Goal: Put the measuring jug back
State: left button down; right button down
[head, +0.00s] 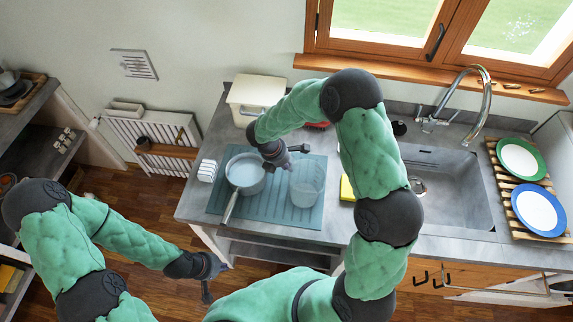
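The measuring jug (307,181), a clear, slightly tinted vessel, stands on the teal ribbed mat (265,207) on the counter. My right gripper (298,158) is above the mat, close to the jug's upper left side. Its fingers look spread, with nothing seen between them; whether it touches the jug I cannot tell. My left gripper (217,281) hangs low in front of the counter, away from the jug. Its fingers are apart and empty.
A saucepan (245,171) stands left of the jug, its handle towards the front edge. A cream bin (256,92) stands behind. A yellow sponge (346,188) lies to the right, before the sink (450,185). A rack (505,190) holds two plates at far right.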

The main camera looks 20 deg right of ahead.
jog(key=shift+f, duration=0.1)
jog(key=c, duration=1.3)
grip_release()
jog(key=shift+o, duration=0.2)
jog(key=v, duration=1.2)
jog(key=shift+p, duration=0.45)
